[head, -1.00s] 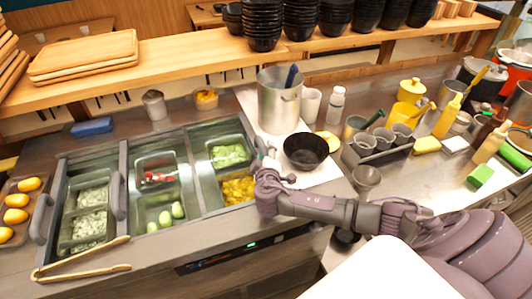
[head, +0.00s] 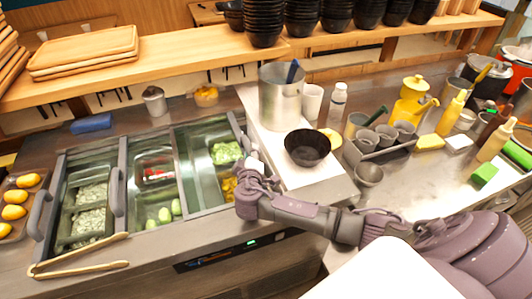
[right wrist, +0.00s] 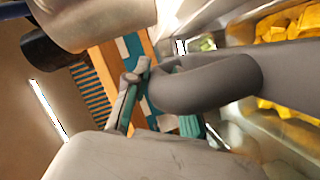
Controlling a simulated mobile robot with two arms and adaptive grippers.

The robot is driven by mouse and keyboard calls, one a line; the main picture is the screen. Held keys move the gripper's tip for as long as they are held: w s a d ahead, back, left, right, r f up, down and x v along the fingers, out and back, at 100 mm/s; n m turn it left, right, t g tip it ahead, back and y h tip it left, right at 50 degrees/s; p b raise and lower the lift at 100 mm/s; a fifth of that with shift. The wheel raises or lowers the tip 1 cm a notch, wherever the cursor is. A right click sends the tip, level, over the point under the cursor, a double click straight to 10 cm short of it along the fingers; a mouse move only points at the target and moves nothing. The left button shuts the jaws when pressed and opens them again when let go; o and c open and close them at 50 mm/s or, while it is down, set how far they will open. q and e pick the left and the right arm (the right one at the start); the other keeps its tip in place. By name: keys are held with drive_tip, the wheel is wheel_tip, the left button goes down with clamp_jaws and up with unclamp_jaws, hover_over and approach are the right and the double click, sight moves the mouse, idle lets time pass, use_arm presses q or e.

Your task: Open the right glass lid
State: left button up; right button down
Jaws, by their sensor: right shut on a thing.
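The cold well counter in the head view has glass lids with grey frames. The right glass lid (head: 203,158) lies over the section with green and yellow toppings. Its handle is mostly hidden by my right gripper (head: 250,168) in the head view. In the right wrist view, a thick grey curved handle (right wrist: 210,82) runs between the fingers of my right gripper (right wrist: 140,88), which is shut on it. Yellow cubes (right wrist: 290,28) show beside the handle. My left gripper is not in view.
Two more grey handles stand at the left (head: 40,214) and middle (head: 116,190) of the well. Tongs (head: 80,268) lie along its front left. A black bowl (head: 307,146) sits on a white board, with a steel pot (head: 280,100) behind it, right of my gripper.

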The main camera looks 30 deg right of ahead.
sight(208, 177)
drive_tip(key=w+a+b, duration=0.1)
drive_tip(key=a, duration=0.3)
drive_tip(key=w+a+b, duration=0.1)
drive_tip(key=a+b, duration=0.1)
drive_tip(key=a, duration=0.3)
drive_tip(key=w+a+b, duration=0.1)
drive_tip(key=a, duration=0.3)
drive_tip(key=shift+w+a+f+b, duration=0.1)
drive_tip(key=shift+w+a+b, duration=0.05)
drive_tip(key=shift+a+b, duration=0.25)
drive_tip(key=shift+w+a, duration=0.1)
drive_tip(key=shift+a, duration=0.35)
drive_tip(key=c, duration=1)
unclamp_jaws()
drive_tip(key=v, duration=1.2)
